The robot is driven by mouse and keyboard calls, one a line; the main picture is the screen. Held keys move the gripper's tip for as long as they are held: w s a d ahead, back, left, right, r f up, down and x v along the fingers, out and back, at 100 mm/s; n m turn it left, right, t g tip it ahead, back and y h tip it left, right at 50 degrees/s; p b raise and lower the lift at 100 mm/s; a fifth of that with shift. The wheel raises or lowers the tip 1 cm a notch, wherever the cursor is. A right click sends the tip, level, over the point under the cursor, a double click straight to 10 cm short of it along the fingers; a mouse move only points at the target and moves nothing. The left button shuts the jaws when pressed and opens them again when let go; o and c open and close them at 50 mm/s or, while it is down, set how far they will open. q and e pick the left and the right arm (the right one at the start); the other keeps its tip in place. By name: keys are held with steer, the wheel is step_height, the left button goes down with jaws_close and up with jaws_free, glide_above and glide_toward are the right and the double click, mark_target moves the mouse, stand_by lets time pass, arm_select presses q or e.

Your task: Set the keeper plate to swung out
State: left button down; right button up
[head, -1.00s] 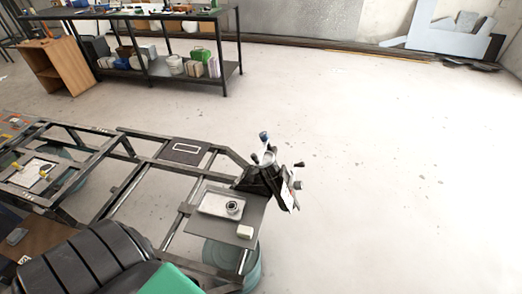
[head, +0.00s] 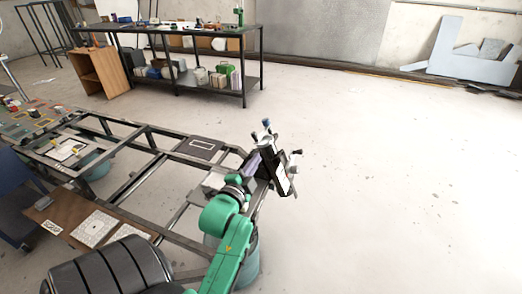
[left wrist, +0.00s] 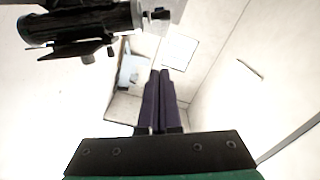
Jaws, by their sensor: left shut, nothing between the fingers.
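The suspension assembly (head: 278,172) stands at the far right corner of the metal frame. It is a dark block with a white-faced panel and several small knobs or levers. I cannot tell for certain which part is the keeper plate or how it is set. My left gripper (head: 254,162) reaches to the left side of this assembly, its purple fingers close beside it. In the left wrist view my left gripper (left wrist: 160,75) is shut and empty. A dark cylindrical part (left wrist: 80,22) lies across the upper left there, apart from the fingertips. My right gripper is not in view.
The metal frame (head: 150,150) spans the left and middle. A light tray (head: 214,182) is partly hidden by my green arm. A dark bench (head: 180,30) stands at the back. The floor right of the assembly is clear.

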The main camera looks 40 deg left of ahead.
mark_target(256, 140)
arm_select(q)
steer(key=w+a+p, duration=0.1)
steer(key=w+a, duration=0.1)
steer(key=w, duration=0.1)
steer(key=w+a+p, duration=0.1)
steer(key=w+a, duration=0.2)
steer(key=w+a+p, duration=0.1)
steer(key=w+a, duration=0.1)
steer(key=w, duration=0.1)
steer(key=shift+a+f, duration=0.2)
steer(key=shift+f, duration=0.05)
steer(key=shift+w+d+f, duration=0.1)
stand_by(0.3)
